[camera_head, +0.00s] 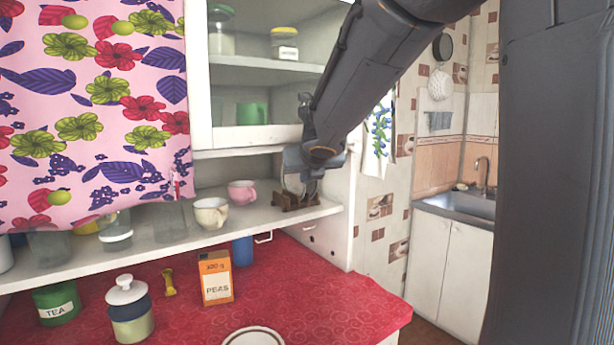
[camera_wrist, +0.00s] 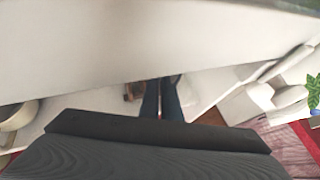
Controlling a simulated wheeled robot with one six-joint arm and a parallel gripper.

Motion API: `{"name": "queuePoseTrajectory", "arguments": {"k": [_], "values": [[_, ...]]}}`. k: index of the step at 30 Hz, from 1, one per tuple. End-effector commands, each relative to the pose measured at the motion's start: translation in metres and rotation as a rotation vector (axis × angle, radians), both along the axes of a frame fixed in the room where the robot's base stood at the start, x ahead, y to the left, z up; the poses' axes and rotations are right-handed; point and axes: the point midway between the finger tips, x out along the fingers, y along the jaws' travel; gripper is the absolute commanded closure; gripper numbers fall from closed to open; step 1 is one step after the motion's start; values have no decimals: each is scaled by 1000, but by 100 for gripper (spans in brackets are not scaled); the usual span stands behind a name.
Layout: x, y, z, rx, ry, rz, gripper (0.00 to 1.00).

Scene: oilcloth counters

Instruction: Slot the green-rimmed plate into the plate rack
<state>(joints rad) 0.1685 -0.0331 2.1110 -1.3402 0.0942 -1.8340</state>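The small brown wooden plate rack (camera_head: 297,199) stands on the right end of the white shelf. It also shows in part beside my fingers in the wrist view (camera_wrist: 133,92). My gripper (camera_head: 306,182) is low over the rack, hiding part of it. In the wrist view my two dark fingers (camera_wrist: 160,100) are close together with a narrow gap. I cannot tell whether a thin edge is between them. A pale shape is at the rack, but I cannot tell if it is a plate. A white, dark-rimmed plate (camera_head: 253,336) lies on the red counter, cut off by the picture's edge; its rim colour is unclear.
A pink cup (camera_head: 242,192) and a cream cup (camera_head: 211,213) stand left of the rack. The cabinet (camera_head: 262,138) overhangs the shelf closely. An orange PEAS box (camera_head: 215,279), a lidded jar (camera_head: 129,312) and a green TEA tin (camera_head: 57,304) stand on the counter.

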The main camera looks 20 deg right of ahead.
Motion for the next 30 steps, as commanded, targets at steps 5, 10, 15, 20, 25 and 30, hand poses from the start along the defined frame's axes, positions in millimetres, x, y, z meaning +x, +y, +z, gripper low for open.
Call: {"name": "queuePoseTrajectory", "arguments": {"k": [5,10,15,20,25,30], "values": [[0,0,0,0,-1,0,100],[0,0,0,0,-1,0,100],[0,0,0,0,-1,0,90],[0,0,0,0,0,0,75],[0,0,0,0,0,0,75],[-9,2,6,1,-1,0,75]]}}
